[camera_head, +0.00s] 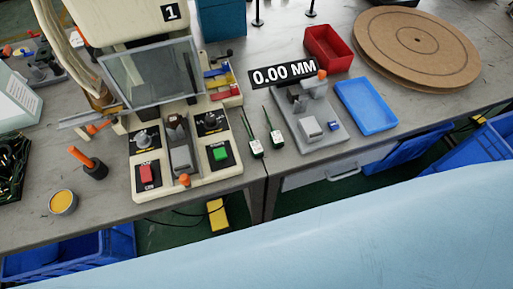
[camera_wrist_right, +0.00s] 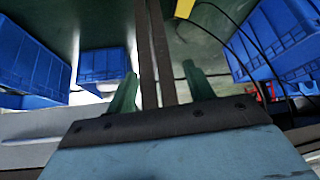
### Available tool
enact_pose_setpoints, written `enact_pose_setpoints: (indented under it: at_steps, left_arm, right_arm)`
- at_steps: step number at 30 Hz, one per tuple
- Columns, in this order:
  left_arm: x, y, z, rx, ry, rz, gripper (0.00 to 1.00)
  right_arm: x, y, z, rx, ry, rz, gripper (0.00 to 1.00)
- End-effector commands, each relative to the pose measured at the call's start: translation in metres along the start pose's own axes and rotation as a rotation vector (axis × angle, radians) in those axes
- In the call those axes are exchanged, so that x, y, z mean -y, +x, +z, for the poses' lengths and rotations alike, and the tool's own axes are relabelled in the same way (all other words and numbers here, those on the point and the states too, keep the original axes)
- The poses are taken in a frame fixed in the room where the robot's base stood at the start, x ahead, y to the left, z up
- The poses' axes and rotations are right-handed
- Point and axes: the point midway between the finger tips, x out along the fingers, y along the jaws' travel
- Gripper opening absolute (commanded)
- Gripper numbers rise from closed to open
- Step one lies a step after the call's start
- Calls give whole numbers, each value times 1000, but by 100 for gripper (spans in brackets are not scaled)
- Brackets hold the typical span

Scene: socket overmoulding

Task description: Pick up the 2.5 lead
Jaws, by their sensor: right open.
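Each has a small pale label, too small to read, so I cannot tell which is the 2.5 lead. My right gripper (camera_wrist_right: 160,92) shows in the right wrist view, its two green fingers apart, with nothing seen between them. It is not in the head view, and neither lead shows in the wrist view. My left gripper is not in view.
Left of the leads stands the moulding machine (camera_head: 190,160). Right of them is a grey gauge (camera_head: 315,125) under a "0.00 MM" display (camera_head: 282,77), with a blue tray (camera_head: 366,104) and red bin (camera_head: 328,48). Blue crates (camera_wrist_right: 100,65) sit below the table.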

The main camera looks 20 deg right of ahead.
Motion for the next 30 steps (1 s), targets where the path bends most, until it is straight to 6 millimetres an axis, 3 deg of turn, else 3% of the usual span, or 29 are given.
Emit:
enact_pose_setpoints:
  at_steps: [1,6,12,16,20,30]
  left_arm:
    - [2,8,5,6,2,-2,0]
    - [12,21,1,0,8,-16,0]
    - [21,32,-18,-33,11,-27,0]
    - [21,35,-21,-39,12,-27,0]
    - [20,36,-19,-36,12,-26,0]
    - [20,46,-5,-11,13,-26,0]
  right_arm:
    - [6,-7,-28,-73,9,5,53]
    - [9,-52,-118,-295,39,41,53]
    - [-3,-113,-192,-492,80,99,53]
    - [-10,-140,-215,-561,97,125,53]
    - [-15,-147,-227,-589,102,136,53]
    - [-24,-101,-258,-592,102,137,53]
